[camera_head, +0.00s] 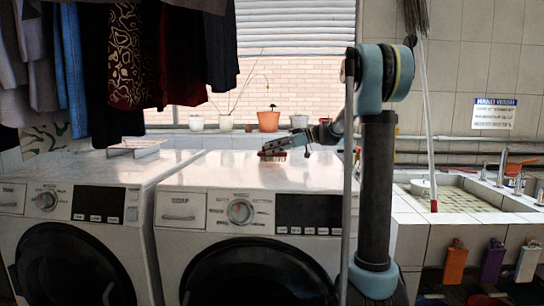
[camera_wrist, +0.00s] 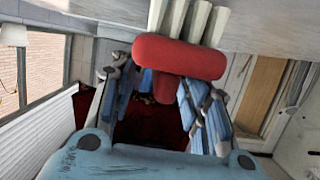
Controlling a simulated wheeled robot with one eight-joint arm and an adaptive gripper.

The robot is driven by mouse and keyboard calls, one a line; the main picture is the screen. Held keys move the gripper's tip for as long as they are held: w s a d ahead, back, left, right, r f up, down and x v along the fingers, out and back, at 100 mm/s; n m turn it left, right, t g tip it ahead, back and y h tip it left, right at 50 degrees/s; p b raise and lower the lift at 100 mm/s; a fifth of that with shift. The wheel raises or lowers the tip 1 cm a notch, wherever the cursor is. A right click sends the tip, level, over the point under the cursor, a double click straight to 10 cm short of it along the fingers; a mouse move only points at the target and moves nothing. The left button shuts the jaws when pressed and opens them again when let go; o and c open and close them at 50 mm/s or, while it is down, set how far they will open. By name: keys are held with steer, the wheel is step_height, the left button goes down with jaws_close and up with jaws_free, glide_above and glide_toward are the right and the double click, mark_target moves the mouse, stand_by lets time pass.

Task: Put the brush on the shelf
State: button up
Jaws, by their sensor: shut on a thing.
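The brush, a red rounded body with pale bristle tufts, is at the tips of my gripper (camera_wrist: 157,84) in the wrist view (camera_wrist: 180,57). In the head view the red brush (camera_head: 272,154) shows just above the top of the right washing machine (camera_head: 215,172). Whether it touches that top I cannot tell. My gripper (camera_head: 297,141) reaches in from the right and is shut on the brush. The contact is partly hidden. No separate shelf is clearly identifiable; a ledge with pots runs under the window.
Flowerpots (camera_head: 268,121) stand by the window. A white rack (camera_head: 136,147) is on the left washing machine (camera_head: 75,180). Clothes (camera_head: 125,55) hang at upper left. A tiled sink (camera_head: 455,197) and a mop pole (camera_head: 428,120) are right. Most of the right machine's top is clear.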

step_height(320, 180, up, 8)
steer(key=shift+r, duration=0.1)
stand_by(0.4)
